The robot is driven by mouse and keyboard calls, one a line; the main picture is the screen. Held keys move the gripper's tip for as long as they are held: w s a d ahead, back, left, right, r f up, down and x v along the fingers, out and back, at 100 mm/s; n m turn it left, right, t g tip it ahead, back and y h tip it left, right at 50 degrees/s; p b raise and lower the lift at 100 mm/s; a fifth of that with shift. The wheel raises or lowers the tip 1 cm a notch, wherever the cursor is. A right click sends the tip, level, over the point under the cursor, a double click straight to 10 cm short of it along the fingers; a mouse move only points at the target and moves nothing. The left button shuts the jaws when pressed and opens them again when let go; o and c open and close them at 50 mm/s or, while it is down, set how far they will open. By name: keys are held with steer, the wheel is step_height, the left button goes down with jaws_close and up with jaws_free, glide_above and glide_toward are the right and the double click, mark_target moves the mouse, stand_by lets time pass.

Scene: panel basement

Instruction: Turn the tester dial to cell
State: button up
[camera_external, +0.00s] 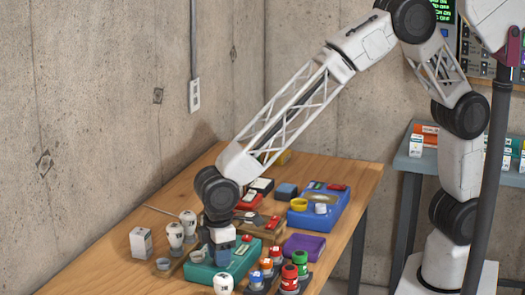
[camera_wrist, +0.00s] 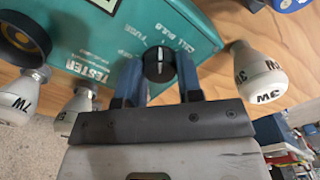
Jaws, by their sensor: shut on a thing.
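The teal tester (camera_external: 240,262) lies on the wooden table, and its labelled face (camera_wrist: 90,35) fills the upper part of the wrist view, tilted. Its black round dial (camera_wrist: 159,64) has a white pointer line running roughly up and down in that view. Small white labels, including cell, bulb and fuse, surround the dial; I cannot tell exactly which one the pointer marks. My gripper (camera_wrist: 159,75) is shut on the dial, one blue finger on each side. In the external view my gripper (camera_external: 219,240) is over the tester and the dial is hidden.
A white bulb (camera_wrist: 262,75) stands right of the tester in the wrist view, with more bulbs (camera_wrist: 15,105) at left.

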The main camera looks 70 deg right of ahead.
steer(key=m, duration=0.4)
steer(key=shift+r+m, duration=0.1)
steer(key=shift+m, duration=0.2)
steer(key=m, duration=0.5)
stand_by(0.4)
steer(key=o, duration=0.6)
steer(key=shift+o, duration=0.2)
steer(key=shift+r, duration=3.9)
steer(key=shift+o, duration=0.2)
